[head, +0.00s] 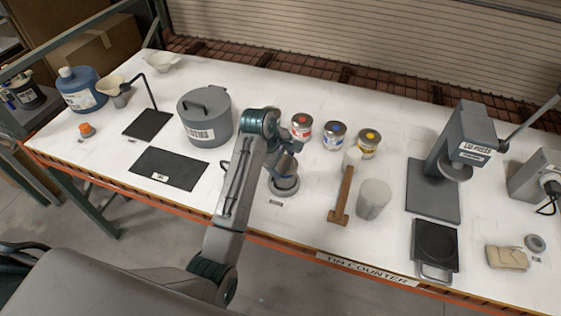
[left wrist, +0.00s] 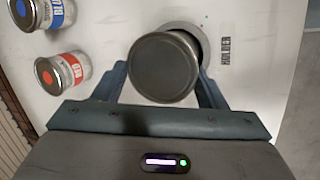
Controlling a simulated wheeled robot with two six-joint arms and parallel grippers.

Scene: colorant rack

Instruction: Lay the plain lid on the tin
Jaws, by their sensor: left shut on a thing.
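My left gripper (head: 286,163) is shut on a round grey metal piece with a dark flat face, the tin as far as I can tell. It shows between the fingers in the left wrist view (left wrist: 165,66). Behind it is the round holder (left wrist: 197,33), largely hidden by the held tin; in the head view the holder (head: 284,190) sits on the counter under the gripper. I cannot tell whether the tin touches the holder. A small round grey piece (head: 535,243), possibly the plain lid, lies at the far right. My right gripper is not in view.
Tins with red (head: 301,126), blue (head: 334,135) and yellow (head: 367,143) marks stand behind the gripper. A mallet (head: 342,195) and grey cup (head: 374,197) are to its right, a lidded pot (head: 205,120) to its left. A lever press (head: 440,170) stands further right.

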